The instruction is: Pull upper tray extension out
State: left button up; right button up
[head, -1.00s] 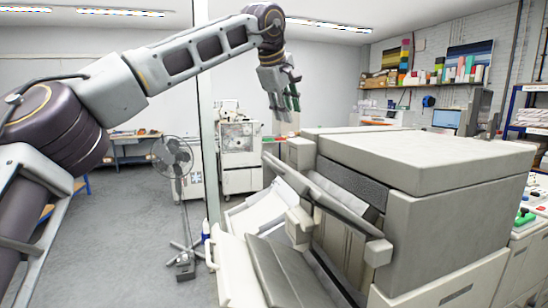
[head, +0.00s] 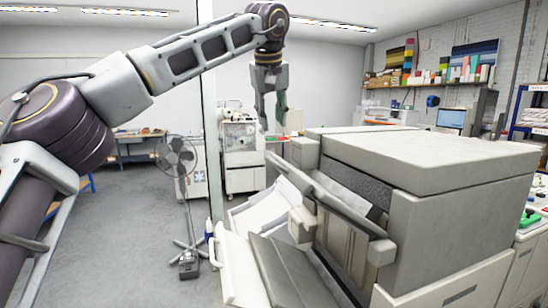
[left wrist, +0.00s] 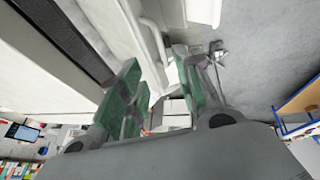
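The large beige machine (head: 430,160) has trays sticking out on its left side. A pale, sloping upper tray (head: 262,212) lies beyond a dark grey slanted tray (head: 290,275); I cannot tell which edge is the upper tray's extension. My left gripper (head: 271,120) points down in the air above and behind the pale tray, apart from it. Its green-padded fingers are spread and empty. In the left wrist view the left gripper (left wrist: 165,88) shows a gap between its fingers, with a pale panel with a handle-like bar (left wrist: 155,40) beyond. My right gripper is out of view.
A pedestal fan (head: 178,160) stands on the grey floor at left. A thin pale post (head: 210,120) rises left of my gripper. A small white machine (head: 241,155) stands behind. Open floor lies left of the trays.

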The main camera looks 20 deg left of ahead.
aim_at(274, 161)
pick_arm(q)
jog(key=shift+w+f, duration=0.1)
jog(key=shift+f, duration=0.05)
jog(key=shift+p+x, duration=0.45)
jog(key=shift+x, duration=6.3)
jog(key=shift+a, duration=0.1)
grip_shut()
